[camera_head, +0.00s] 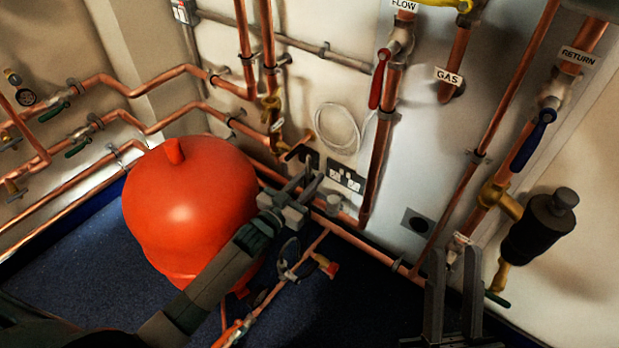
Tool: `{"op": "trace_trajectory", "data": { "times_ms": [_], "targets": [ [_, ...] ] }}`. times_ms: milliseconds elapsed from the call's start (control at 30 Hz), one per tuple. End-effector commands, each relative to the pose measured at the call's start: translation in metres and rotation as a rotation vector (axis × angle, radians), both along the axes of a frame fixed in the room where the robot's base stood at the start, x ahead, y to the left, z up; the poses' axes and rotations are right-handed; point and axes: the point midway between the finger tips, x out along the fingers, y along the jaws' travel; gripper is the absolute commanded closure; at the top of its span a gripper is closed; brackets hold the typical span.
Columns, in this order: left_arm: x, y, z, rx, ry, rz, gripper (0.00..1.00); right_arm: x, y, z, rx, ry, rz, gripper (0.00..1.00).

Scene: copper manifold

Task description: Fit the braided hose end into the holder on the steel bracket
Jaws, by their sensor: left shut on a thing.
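My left gripper (303,182) reaches over the front right of the red tank, with its fingers pointing up toward the wall. It is shut on the hose end, which its fingers mostly hide. A thin grey loop (288,256), which looks like the braided hose, hangs below this gripper beside a red-handled valve. I cannot make out the steel bracket and its holder clearly. My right gripper (454,258) is at the lower right, its two dark fingers apart with nothing between them.
The rounded red tank (190,205) stands close to my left arm. Copper pipes run along the wall. A red lever (378,80), a blue lever (533,140) and a black cylinder (540,228) stick out at the right. A white socket (346,178) is behind my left gripper.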

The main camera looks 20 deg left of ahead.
Motion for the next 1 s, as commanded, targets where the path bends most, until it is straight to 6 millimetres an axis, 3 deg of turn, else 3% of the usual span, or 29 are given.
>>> {"op": "trace_trajectory", "data": {
  "times_ms": [267, 300, 400, 800, 1000],
  "targets": [
    [0.000, 0.000, 0.000, 0.000, -0.001, 0.000, 1.00, 0.000, 0.000, 0.000, 0.000, 0.000, 0.000, 0.71],
    [0.000, 0.000, 0.000, 0.000, -0.001, 0.000, 0.71, 0.000, 0.000, 0.000, 0.000, 0.000, 0.000, 0.71],
    [0.000, 0.000, 0.000, 0.000, -0.001, 0.000, 0.54, 0.000, 0.000, 0.000, 0.000, 0.000, 0.000, 0.71],
    [-0.001, 0.000, 0.000, 0.000, 0.001, 0.000, 0.54, 0.001, 0.000, -0.001, -0.002, 0.005, 0.000, 0.71],
    [-0.017, 0.006, 0.000, 0.001, 0.002, 0.000, 0.54, 0.002, 0.003, -0.002, -0.010, 0.030, 0.004, 0.71]
  ]
}}
